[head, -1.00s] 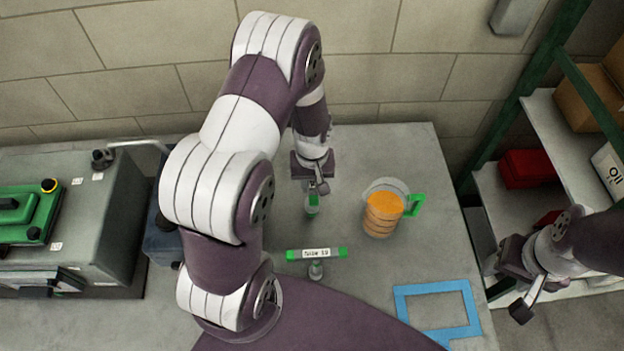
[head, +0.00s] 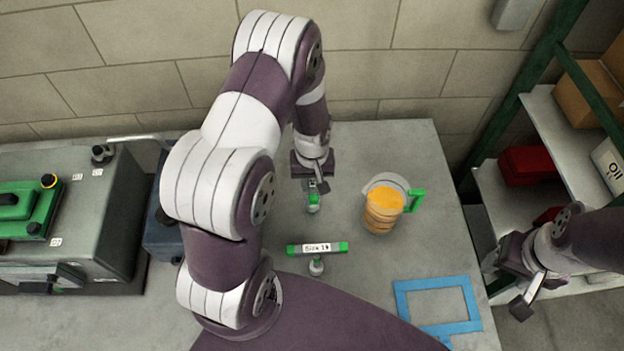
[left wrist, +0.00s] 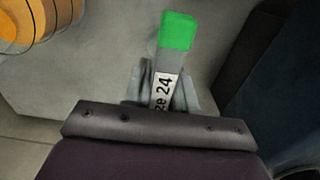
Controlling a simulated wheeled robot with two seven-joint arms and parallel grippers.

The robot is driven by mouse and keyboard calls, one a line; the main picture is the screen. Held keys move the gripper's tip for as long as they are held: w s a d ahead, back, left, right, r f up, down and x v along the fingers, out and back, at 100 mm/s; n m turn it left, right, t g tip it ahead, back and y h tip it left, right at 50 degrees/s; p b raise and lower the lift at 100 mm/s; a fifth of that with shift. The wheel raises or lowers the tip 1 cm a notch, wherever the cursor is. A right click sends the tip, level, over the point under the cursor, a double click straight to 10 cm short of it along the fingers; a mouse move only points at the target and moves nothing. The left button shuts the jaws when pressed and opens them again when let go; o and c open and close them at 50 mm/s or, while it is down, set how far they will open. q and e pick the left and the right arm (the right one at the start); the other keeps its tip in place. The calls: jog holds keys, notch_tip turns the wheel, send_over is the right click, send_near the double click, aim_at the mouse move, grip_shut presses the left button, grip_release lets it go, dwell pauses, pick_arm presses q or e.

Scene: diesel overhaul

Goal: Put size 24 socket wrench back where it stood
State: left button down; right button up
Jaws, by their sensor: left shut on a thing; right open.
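My left gripper (head: 318,186) is shut on the size 24 socket wrench (head: 313,203), over the back part of the grey bench. In the left wrist view the wrench (left wrist: 177,35) shows a green end and a label ending in 24 between the fingers (left wrist: 162,90). Its lower parts are hidden there. Another socket wrench (head: 335,247) with green ends and a label that seems to read Size 19 stands on the bench, nearer than the held one. My right gripper (head: 523,290) is open and empty, off the bench's right side.
A clear jug (head: 383,207) with orange contents and a green handle stands right of the held wrench. A blue square outline (head: 437,283) lies at the front right. A green-topped grey machine (head: 75,220) is at left. Shelves (head: 570,150) stand at right.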

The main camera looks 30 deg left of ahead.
pick_arm(q)
jog(key=shift+f+b, duration=0.4)
jog(key=shift+f, duration=0.3)
jog(key=shift+c, duration=1.4)
grip_release()
notch_tip(320, 180, up, 9)
jog(key=p, duration=0.8)
jog(key=shift+r, duration=0.2)
jog(key=shift+f, duration=0.1)
